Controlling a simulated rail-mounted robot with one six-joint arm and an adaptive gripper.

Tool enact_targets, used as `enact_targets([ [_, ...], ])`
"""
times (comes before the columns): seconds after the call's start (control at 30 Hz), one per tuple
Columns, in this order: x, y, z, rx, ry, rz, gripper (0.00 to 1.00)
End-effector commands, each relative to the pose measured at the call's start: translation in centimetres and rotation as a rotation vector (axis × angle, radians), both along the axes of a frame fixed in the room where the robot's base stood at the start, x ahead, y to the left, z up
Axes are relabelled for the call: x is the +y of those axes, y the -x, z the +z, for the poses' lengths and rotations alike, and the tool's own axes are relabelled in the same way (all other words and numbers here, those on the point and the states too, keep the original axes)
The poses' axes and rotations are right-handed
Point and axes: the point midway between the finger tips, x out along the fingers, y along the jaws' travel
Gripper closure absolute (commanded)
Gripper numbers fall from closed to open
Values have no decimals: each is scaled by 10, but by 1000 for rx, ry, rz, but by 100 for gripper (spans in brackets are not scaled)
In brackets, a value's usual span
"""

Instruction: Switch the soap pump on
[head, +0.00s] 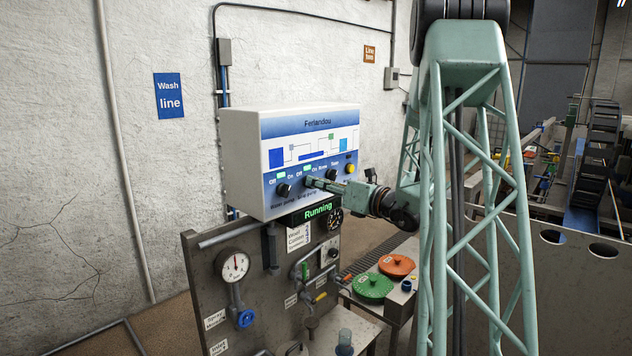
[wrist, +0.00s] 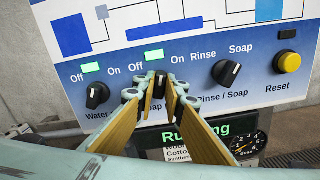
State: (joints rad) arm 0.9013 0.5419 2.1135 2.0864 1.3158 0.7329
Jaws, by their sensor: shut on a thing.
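The control box (head: 240,160) hangs on the wall with a row of dark knobs on its blue-and-white face. The soap pump knob (wrist: 159,84) is the middle one, with "Off" at its upper left and "On" at its upper right. My gripper (wrist: 157,90) is shut on this knob; in the head view my gripper (head: 311,182) reaches it from the right. The fingers hide much of the knob, so I cannot tell where its pointer stands. The green lamp (wrist: 154,56) above it is lit.
The water pump knob (wrist: 97,95) is close on the left, under another lit green lamp (wrist: 91,67). The Rinse/Soap knob (wrist: 226,73) and yellow Reset button (wrist: 287,62) are on the right. A "Running" display (head: 318,210) and a pressure gauge (wrist: 248,145) sit below.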

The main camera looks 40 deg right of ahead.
Motion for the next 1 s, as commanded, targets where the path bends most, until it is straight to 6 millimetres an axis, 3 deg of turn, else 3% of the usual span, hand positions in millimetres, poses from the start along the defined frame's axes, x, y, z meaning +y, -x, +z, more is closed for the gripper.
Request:
enact_targets([
  [0.4,-1,0,-1,21,-201,0,100],
  [0.9,-1,0,-1,23,-225,0,100],
  [0.93,-1,0,-1,23,-225,0,89],
  [1.0,-1,0,-1,23,-225,0,83],
])
